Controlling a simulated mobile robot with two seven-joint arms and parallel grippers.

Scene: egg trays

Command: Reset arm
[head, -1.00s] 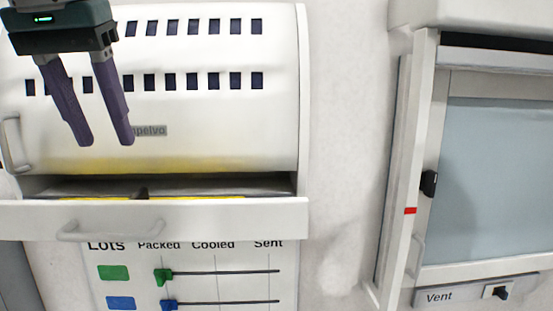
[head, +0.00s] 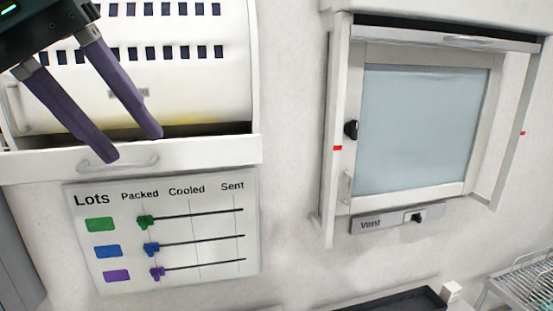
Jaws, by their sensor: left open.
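My left gripper (head: 136,147) comes in at the upper left of the head view. Its two purple fingers point down and to the right, spread apart with nothing between them. It is in front of a white cabinet (head: 178,85) with rows of dark slots. The fingertips overlap the front of a white drawer or tray (head: 210,153) below the cabinet; I cannot tell whether they touch it. My right gripper is not in view.
A Lots board (head: 180,225) with green, blue and purple sliders hangs below the drawer. A glass-fronted wall unit (head: 418,130) with a Vent switch panel (head: 385,222) is at right. A dark tray (head: 395,302) and a wire rack (head: 530,284) show at the lower right.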

